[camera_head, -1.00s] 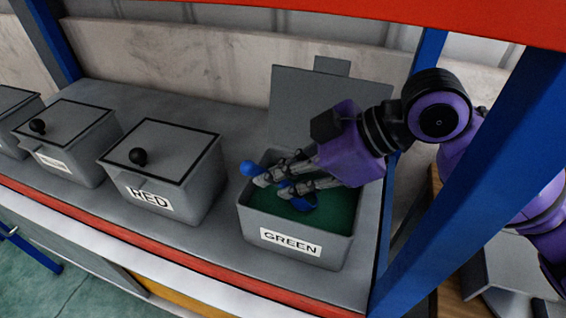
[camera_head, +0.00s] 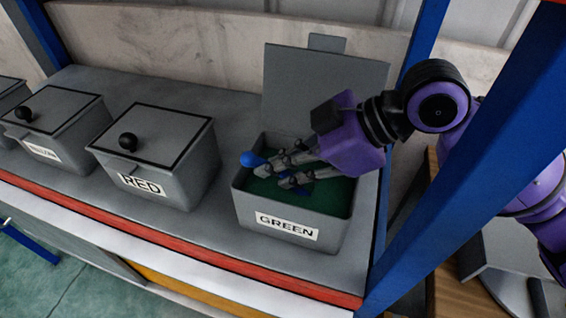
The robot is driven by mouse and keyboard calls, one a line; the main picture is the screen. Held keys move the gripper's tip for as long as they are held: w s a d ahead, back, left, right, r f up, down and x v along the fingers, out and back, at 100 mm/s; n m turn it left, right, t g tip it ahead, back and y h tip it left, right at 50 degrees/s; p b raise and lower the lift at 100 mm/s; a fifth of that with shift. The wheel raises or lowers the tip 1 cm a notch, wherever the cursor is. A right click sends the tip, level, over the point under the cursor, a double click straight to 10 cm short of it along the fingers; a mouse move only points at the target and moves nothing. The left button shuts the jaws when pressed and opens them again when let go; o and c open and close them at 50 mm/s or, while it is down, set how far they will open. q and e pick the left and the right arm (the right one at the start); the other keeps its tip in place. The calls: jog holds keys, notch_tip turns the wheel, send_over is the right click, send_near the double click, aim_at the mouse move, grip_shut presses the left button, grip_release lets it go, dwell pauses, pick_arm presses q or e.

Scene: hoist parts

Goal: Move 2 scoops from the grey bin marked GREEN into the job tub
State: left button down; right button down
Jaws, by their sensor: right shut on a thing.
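The grey bin marked GREEN (camera_head: 291,237) stands on the shelf with its lid (camera_head: 322,90) swung up behind it. Green material (camera_head: 325,196) lies inside it. My right gripper (camera_head: 272,173) reaches into the bin's mouth from the right and is shut on a blue scoop (camera_head: 252,159). The scoop's rounded blue end sticks out to the left of the fingers, and a darker blue part shows below them, near the green material. I cannot tell how much the scoop holds. The job tub cannot be made out, and my left gripper is not in view.
The closed bin marked RED (camera_head: 158,150) and another closed grey bin (camera_head: 62,115) stand to the left, with black knobs on their lids. A blue post (camera_head: 470,205) rises close to the right of the GREEN bin. A red edge strip (camera_head: 180,239) runs along the shelf front.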

aim_at(283, 172)
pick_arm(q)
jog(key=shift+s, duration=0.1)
